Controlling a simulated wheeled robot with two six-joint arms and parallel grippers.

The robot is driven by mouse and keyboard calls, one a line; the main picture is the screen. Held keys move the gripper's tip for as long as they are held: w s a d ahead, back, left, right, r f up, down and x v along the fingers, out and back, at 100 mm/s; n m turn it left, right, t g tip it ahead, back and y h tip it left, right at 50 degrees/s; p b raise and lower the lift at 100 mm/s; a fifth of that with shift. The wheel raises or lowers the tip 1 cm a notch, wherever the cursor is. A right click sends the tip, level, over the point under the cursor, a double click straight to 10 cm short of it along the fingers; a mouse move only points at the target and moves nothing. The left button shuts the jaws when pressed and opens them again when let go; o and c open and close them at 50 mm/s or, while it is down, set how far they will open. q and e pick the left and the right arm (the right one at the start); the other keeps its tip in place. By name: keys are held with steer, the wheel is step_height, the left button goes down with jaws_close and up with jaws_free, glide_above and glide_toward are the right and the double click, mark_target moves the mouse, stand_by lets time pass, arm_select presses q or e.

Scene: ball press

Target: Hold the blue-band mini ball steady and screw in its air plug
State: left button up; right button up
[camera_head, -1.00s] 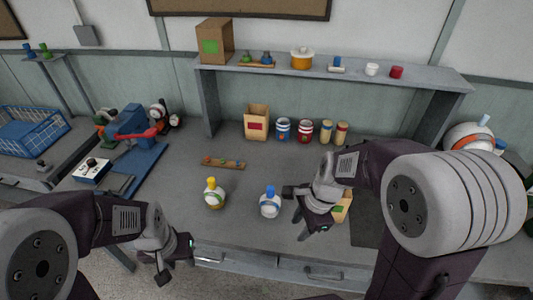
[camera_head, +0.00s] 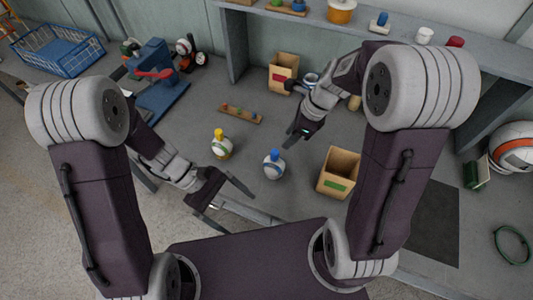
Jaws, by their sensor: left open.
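The blue-band mini ball (camera_head: 274,169) is a small white ball standing on the table near its front edge. A blue plug (camera_head: 274,154) stands upright on its top; how deep it sits cannot be told. My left gripper (camera_head: 227,202) is open and empty, left of and nearer than the ball, apart from it. My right gripper (camera_head: 293,137) is above and to the right of the ball, apart from the plug, with nothing visible held. Its fingers are too dark and foreshortened to tell if they are open.
A second mini ball (camera_head: 221,149) with a yellow plug stands left of the blue-band ball. A wooden strip (camera_head: 241,114) with small plugs lies behind. An open cardboard box (camera_head: 338,172) stands to the right. A blue press (camera_head: 157,82) is at the back left.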

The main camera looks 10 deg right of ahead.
arm_select(q)
steer(key=w+d+f+n+t+h, duration=0.1)
steer(key=w+d+n+t+h, duration=0.2)
steer(key=w+n, duration=0.2)
steer(key=w+d+f+n+t+h, duration=0.1)
steer(key=w+d+n+t+h, duration=0.2)
steer(key=w+d+n+t, duration=0.1)
steer(key=w+d+f+n+t+h, duration=0.1)
steer(key=w+d+n+t+h, duration=0.2)
steer(key=w+n, duration=0.3)
steer(key=shift+w+d+t, duration=0.3)
steer(key=shift+d+t, duration=0.1)
steer(key=t, duration=0.1)
glide_toward(280, 161)
steer(key=shift+n, duration=0.4)
steer(key=w+d+f, duration=0.1)
steer(key=d+f, duration=0.1)
steer(key=w+d+f, duration=0.1)
steer(key=f, duration=0.1)
steer(key=shift+w, duration=0.35)
steer(key=x, duration=0.7)
steer(key=shift+w+d+r, duration=0.15)
steer(key=shift+d+r, duration=0.15)
